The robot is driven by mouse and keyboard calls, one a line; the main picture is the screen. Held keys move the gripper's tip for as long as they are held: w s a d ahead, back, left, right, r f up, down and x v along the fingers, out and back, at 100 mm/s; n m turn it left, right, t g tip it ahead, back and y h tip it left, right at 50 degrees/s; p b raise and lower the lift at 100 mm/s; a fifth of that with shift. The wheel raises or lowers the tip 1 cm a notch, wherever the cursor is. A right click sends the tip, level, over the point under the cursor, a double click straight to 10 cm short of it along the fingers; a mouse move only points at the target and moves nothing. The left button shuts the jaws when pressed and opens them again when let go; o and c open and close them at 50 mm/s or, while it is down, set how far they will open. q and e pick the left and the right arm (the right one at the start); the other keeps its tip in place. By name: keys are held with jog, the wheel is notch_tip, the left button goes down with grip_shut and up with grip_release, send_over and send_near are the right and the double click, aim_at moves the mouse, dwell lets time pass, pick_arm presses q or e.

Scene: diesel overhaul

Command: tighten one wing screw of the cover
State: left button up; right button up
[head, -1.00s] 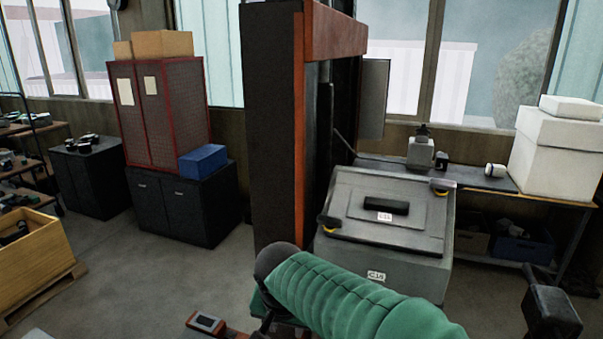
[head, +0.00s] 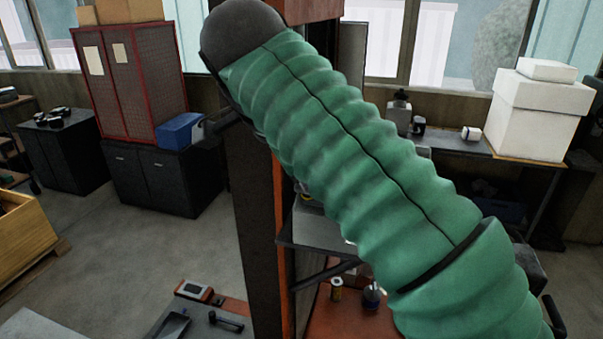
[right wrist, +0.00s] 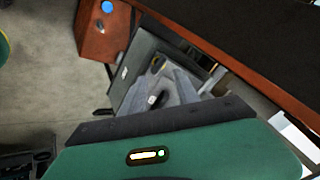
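The cover and its grey housing are mostly hidden behind my green-sleeved right arm in the head view. Only a slice of the grey housing (head: 314,229) shows left of the sleeve, with a small yellow spot above it that may be a wing screw. In the right wrist view, beyond my green wrist, grey shapes and a small yellow part show in the middle, too small and overlapped to tell finger from cover. I cannot tell whether my right gripper is open or touching anything. My left gripper is not in view.
A dark post with an orange edge (head: 282,250) stands beside the housing. A can (head: 336,288) and a small bottle (head: 371,296) stand on an orange surface below. A blue box (head: 180,130) sits on a black cabinet (head: 150,180). White boxes (head: 540,115) stand on the right bench.

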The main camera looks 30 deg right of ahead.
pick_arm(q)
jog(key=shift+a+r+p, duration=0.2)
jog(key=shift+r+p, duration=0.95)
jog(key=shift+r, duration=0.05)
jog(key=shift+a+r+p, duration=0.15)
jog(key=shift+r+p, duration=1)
pick_arm(e)
jog(key=shift+w+d+f+n, duration=0.2)
jog(key=shift+f+n, duration=0.3)
jog(key=shift+n, duration=3.95)
jog(key=shift+w+d+f+n, duration=0.15)
jog(key=shift+w+f+n, duration=0.3)
jog(key=shift+n, duration=3.95)
jog(key=shift+w+d+f+n, duration=0.15)
jog(key=shift+f+n, duration=0.45)
jog(key=shift+n, duration=3.85)
